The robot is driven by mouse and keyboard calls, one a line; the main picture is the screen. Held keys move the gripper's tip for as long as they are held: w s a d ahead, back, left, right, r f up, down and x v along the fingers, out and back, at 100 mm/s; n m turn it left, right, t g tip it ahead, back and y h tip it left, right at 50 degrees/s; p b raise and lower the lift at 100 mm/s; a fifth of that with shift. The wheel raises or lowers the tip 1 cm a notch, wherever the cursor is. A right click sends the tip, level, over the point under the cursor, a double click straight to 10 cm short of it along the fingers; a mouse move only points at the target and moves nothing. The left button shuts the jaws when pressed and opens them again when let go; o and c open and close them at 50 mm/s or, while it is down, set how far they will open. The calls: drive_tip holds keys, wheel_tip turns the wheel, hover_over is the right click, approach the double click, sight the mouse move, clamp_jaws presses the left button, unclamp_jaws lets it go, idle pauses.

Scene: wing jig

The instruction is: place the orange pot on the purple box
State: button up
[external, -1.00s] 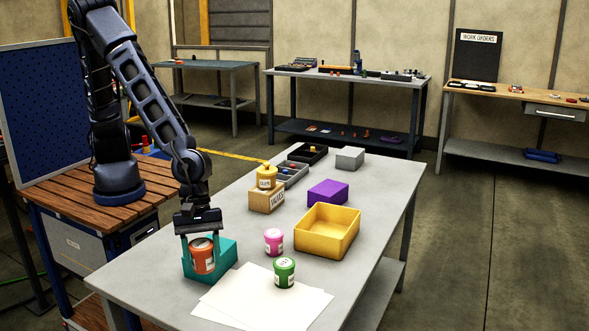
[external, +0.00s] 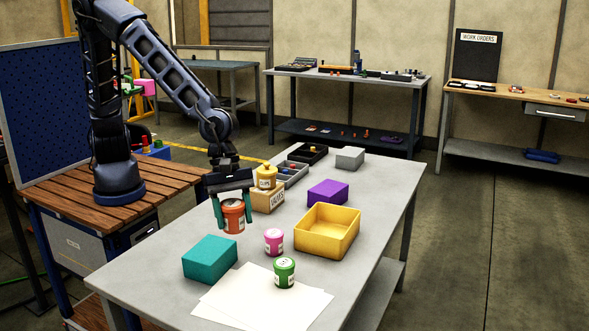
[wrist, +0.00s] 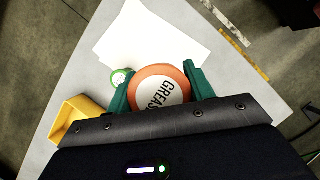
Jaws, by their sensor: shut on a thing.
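My gripper (external: 233,213) is shut on the orange pot (external: 233,218), with one teal finger on each side. The pot is upright and held above the grey table, behind the teal box. In the wrist view, the pot (wrist: 160,88) shows its white lid marked GREASE between the fingers of my gripper (wrist: 160,88). The purple box (external: 327,193) stands on the table to the right of the pot and farther back, with its top bare. It does not show in the wrist view.
A teal box (external: 210,259) stands at the table's near left. A pink pot (external: 274,241), a green pot (external: 284,272) on white paper and a yellow bin (external: 327,232) stand nearby. A yellow pot (external: 266,177) sits on a tan block (external: 267,199) left of the purple box.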

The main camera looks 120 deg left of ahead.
drive_tip(key=w+a+r+n+y, duration=0.1)
drive_tip(key=w+a+n, duration=0.15)
drive_tip(key=a, duration=0.45)
drive_tip(key=w+a+r+n, duration=0.1)
drive_tip(key=w+a, duration=0.2)
drive_tip(key=a, duration=0.5)
wheel_tip(320, 180, up, 4)
drive_tip(key=n+y, duration=0.4)
drive_tip(key=n, duration=0.5)
hover_over(335, 188)
drive_tip(key=s, duration=0.2)
drive_tip(key=shift+m+t, duration=0.25)
drive_tip(key=shift+t, duration=0.15)
wheel_tip(335, 188, down, 20)
drive_tip(key=shift+w+d+r, duration=0.15)
drive_tip(key=shift+r, duration=0.1)
drive_tip(key=shift+f, duration=0.1)
drive_tip(key=o, duration=1)
drive_tip(key=shift+o, duration=0.2)
drive_tip(key=v, duration=1.2)
drive_tip(key=shift+a+r, duration=0.2)
drive_tip(key=shift+a, duration=0.05)
